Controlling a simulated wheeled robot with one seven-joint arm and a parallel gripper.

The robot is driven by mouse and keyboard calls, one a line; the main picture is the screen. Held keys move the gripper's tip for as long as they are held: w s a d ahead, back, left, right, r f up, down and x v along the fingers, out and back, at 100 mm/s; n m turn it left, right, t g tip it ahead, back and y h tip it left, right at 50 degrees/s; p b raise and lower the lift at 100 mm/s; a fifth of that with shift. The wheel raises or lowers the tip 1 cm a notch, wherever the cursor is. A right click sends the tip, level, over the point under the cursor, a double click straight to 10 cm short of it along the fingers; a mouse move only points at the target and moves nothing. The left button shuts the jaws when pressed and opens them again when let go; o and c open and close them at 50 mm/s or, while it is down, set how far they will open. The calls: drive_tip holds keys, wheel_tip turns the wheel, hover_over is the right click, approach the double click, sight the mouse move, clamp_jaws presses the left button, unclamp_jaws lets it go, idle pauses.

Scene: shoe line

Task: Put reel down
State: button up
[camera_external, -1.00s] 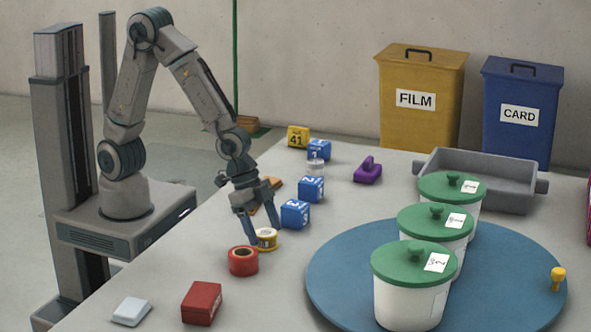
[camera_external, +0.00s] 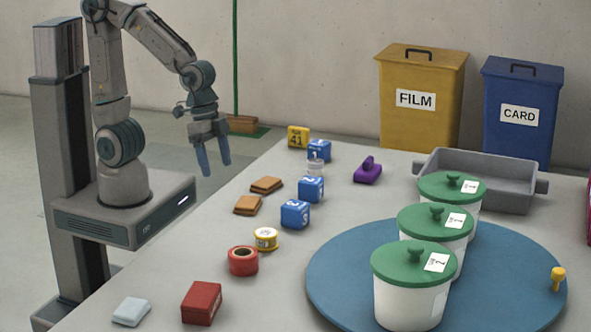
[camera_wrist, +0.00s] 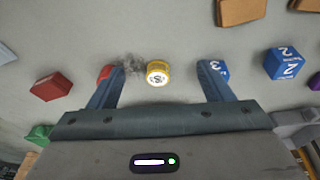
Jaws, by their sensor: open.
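The likely reel is a small yellow spool with a pale label (camera_external: 266,239), standing on the table behind a red tape roll (camera_external: 243,261). In the wrist view the yellow spool (camera_wrist: 158,73) shows beyond and between the fingers, apart from them. I cannot tell from the pictures which of the two the task calls the reel. My gripper (camera_external: 215,172) is open and empty, raised above the table's left edge, up and left of the spool. In the wrist view my gripper (camera_wrist: 160,85) has its fingers wide apart, and the left one partly hides the red roll (camera_wrist: 104,73).
Blue numbered cubes (camera_external: 295,214), brown pads (camera_external: 248,205), a red box (camera_external: 201,303) and a white block (camera_external: 131,311) lie nearby. Lidded white tubs (camera_external: 410,300) stand on a blue turntable (camera_external: 330,285). A grey tray (camera_external: 500,195) is behind. Table between cubes and turntable is clear.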

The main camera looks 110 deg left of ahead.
drive_tip(key=s+a+r+n+g, duration=0.1)
drive_tip(key=s, duration=0.6)
drive_tip(key=shift+a+r+y, duration=0.3)
drive_tip(key=shift+a+y, duration=0.1)
